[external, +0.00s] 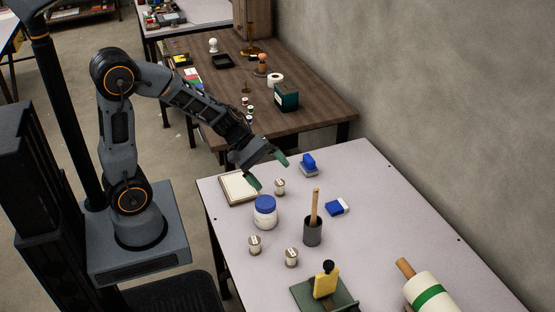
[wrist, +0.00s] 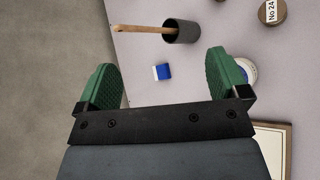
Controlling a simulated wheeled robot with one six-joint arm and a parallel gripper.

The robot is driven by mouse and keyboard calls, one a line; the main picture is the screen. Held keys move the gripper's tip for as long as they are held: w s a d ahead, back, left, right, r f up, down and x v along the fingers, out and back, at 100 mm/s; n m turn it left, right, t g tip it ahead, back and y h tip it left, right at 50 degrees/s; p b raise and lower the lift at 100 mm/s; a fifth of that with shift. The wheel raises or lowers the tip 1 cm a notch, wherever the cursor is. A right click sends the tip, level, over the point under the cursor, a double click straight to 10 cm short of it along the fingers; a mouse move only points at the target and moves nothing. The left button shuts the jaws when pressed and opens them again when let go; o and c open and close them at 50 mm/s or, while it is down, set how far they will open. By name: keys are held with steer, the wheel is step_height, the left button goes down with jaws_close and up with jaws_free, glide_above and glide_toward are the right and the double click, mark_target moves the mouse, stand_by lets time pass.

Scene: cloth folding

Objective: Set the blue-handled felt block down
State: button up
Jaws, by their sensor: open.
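The blue-handled felt block (external: 309,164) sits on the pale table, near its far edge, with its blue handle up and a grey base beneath. My gripper (external: 268,173) is open and empty, with its two green fingers spread. It is above the table, to the left of the felt block in the external view and apart from it. In the wrist view my gripper (wrist: 162,88) also shows wide open with nothing between the fingers. I cannot make out the felt block in the wrist view.
A blue-and-white block (external: 337,207) lies near a dark cup (external: 312,232) holding a wooden stick.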

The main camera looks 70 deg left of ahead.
steer(key=s+a+r+m+g+y, duration=0.1)
steer(key=s+a+r+m+y, duration=0.1)
steer(key=s+m, duration=0.4)
steer(key=s+a+r+m+g+y, duration=0.1)
steer(key=s+a+m+y, duration=0.3)
steer(key=s+m+y, duration=0.2)
steer(key=shift+s+a+r+m+y, duration=0.4)
steer(key=shift+m+y, duration=0.2)
steer(key=shift+m, duration=0.3)
step_height(320, 180, up, 3)
steer(key=p, duration=0.2)
steer(key=shift+r+p, duration=0.15)
steer(key=shift+p, duration=0.25)
